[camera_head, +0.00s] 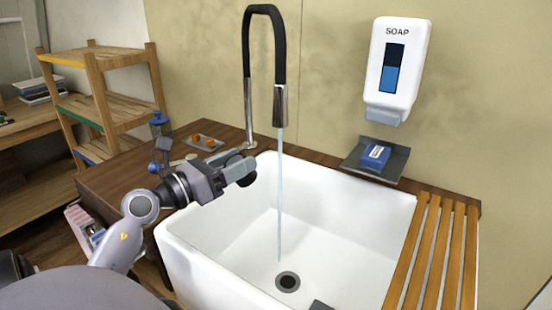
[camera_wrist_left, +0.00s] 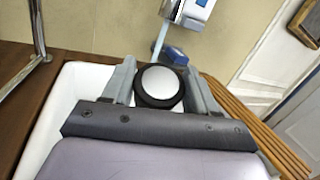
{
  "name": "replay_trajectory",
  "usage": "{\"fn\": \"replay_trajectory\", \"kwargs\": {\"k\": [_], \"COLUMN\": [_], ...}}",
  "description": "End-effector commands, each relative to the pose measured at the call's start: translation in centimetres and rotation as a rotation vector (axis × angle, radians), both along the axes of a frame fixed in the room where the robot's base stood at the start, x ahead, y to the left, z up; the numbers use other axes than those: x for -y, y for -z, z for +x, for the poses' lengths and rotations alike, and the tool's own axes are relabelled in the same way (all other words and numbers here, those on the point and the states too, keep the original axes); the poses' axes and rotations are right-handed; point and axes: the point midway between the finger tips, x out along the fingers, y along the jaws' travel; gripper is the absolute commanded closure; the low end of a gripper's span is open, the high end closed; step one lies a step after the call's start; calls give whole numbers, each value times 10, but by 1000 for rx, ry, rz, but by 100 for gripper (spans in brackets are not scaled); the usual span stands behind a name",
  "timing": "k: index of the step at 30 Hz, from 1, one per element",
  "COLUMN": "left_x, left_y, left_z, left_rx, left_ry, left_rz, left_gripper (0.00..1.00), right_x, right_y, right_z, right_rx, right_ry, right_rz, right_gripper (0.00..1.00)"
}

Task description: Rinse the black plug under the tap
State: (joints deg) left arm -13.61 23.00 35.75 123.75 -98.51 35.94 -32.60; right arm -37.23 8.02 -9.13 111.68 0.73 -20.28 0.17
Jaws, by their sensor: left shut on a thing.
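The black plug (camera_wrist_left: 158,86) is a round black piece with a pale, shiny top face. My left gripper (camera_head: 243,170) is shut on it, with one finger on each side in the left wrist view (camera_wrist_left: 160,88). In the head view the black plug (camera_head: 246,179) is partly hidden by the fingers. The gripper holds it above the sink's back left rim, left of the water. The tap (camera_head: 280,104) has a black curved hose and a chrome spout. A thin water stream (camera_head: 280,190) falls from it into the white sink (camera_head: 340,192). My right gripper is not in view.
The drain (camera_head: 288,282) lies open in the basin floor. A wooden slatted rack (camera_head: 432,250) covers the sink's right side. A soap dispenser (camera_head: 398,70) hangs above a tray with a blue box (camera_head: 375,156). A wooden shelf (camera_head: 95,95) stands at left.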

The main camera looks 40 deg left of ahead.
Motion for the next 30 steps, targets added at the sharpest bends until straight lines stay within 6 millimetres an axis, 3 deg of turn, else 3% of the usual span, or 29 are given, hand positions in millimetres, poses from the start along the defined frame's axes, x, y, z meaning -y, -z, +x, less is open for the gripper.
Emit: {"fn": "replay_trajectory", "kwargs": {"k": [15,30], "left_x": [-13,-14], "left_y": [-32,-34], "left_z": [-36,-39], "left_rx": [0,1], "left_ry": [1,1], "left_rz": [1,0], "left_gripper": [75,75], "right_x": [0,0], "right_y": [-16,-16], "right_z": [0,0], "right_rx": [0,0], "right_ry": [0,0], "right_rz": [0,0], "right_gripper": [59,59]}}
